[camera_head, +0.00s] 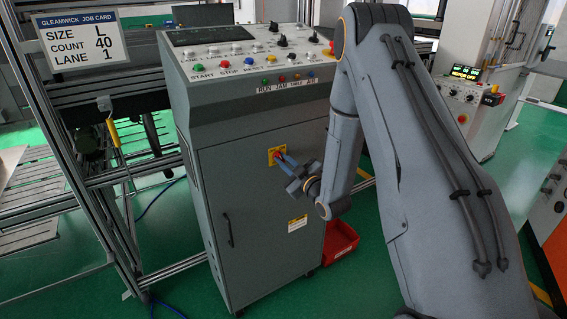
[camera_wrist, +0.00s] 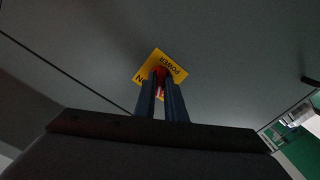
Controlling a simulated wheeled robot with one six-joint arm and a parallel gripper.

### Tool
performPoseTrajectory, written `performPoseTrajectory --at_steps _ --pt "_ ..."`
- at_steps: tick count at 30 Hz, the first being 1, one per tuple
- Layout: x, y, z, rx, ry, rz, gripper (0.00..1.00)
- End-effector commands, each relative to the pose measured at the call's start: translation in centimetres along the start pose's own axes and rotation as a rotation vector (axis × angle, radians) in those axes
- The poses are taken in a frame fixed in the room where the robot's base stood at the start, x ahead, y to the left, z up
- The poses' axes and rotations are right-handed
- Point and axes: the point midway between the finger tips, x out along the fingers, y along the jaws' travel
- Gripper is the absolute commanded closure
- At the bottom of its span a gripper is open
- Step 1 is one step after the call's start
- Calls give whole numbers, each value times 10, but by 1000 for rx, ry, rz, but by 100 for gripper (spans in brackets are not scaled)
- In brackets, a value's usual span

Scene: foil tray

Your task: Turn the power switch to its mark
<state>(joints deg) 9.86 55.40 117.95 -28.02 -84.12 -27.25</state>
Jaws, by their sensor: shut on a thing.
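The power switch is a red knob on a yellow plate (camera_head: 271,156) on the front of the grey cabinet. In the wrist view the yellow plate (camera_wrist: 172,60) reads "POWER", with "ON" at its left corner, and looks tilted in the picture. My gripper (camera_head: 281,157) reaches the plate from the right, and its two fingers are shut on the red knob (camera_wrist: 160,72). The fingers hide most of the knob and the lower part of the plate, so I cannot tell which mark the knob points to.
The grey cabinet (camera_head: 240,215) carries a sloped panel of buttons and knobs above the switch. A red bin (camera_head: 341,241) stands on the floor at its right. A metal frame with a job card (camera_head: 82,40) is at left. Another control box (camera_head: 462,98) stands at right.

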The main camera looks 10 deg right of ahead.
Motion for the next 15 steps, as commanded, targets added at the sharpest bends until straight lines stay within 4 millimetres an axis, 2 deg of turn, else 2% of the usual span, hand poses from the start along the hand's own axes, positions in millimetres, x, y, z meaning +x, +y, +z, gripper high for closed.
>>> performPoseTrajectory --at_steps 15 --pt "0 0 0 490 0 0 100"
